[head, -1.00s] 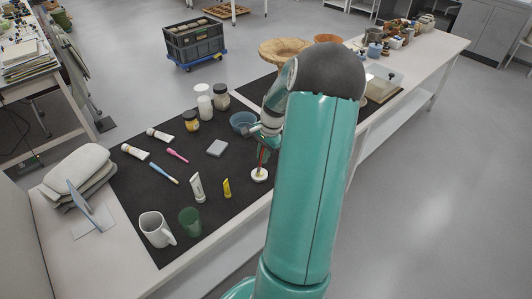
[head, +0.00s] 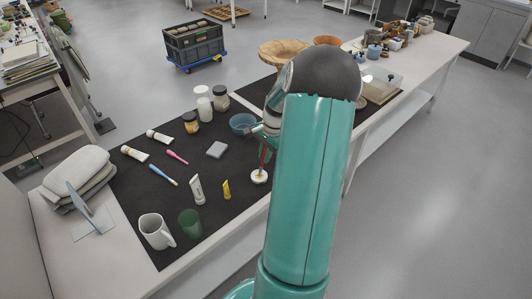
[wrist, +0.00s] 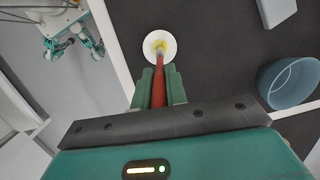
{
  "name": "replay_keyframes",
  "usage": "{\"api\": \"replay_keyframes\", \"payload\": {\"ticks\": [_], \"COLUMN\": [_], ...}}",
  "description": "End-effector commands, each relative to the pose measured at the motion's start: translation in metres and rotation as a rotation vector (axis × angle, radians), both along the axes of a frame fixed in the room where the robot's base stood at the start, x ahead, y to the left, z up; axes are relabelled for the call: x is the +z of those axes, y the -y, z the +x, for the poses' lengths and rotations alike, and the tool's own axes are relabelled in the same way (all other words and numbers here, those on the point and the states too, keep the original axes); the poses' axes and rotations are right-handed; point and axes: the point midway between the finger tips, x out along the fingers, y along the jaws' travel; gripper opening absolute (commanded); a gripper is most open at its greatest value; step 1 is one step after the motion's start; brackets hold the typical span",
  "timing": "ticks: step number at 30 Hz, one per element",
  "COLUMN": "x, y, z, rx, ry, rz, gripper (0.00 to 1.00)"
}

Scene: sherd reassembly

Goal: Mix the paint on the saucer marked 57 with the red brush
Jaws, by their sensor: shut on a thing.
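The white saucer (head: 259,176) stands on the dark mat (head: 240,194), close to the table's front edge. The brush (head: 263,157) stands nearly upright over the saucer in the head view. The tip appears at the paint; whether it touches is hard to tell. My arm hides part of the gripper in the head view.

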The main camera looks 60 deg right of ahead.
Motion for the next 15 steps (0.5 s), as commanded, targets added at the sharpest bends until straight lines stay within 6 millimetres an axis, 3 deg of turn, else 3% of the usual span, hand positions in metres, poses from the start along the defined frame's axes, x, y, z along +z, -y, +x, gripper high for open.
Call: {"api": "replay_keyframes", "payload": {"ticks": [8,15], "x": [0.0005,0.0002], "y": [-0.0119,-0.0062], "z": [-0.0014,-0.0014], "rx": [-0.001,-0.001], "ry": [0.001,0.002], "rz": [0.000,0.000], "gripper": [0.00,0.00]}}
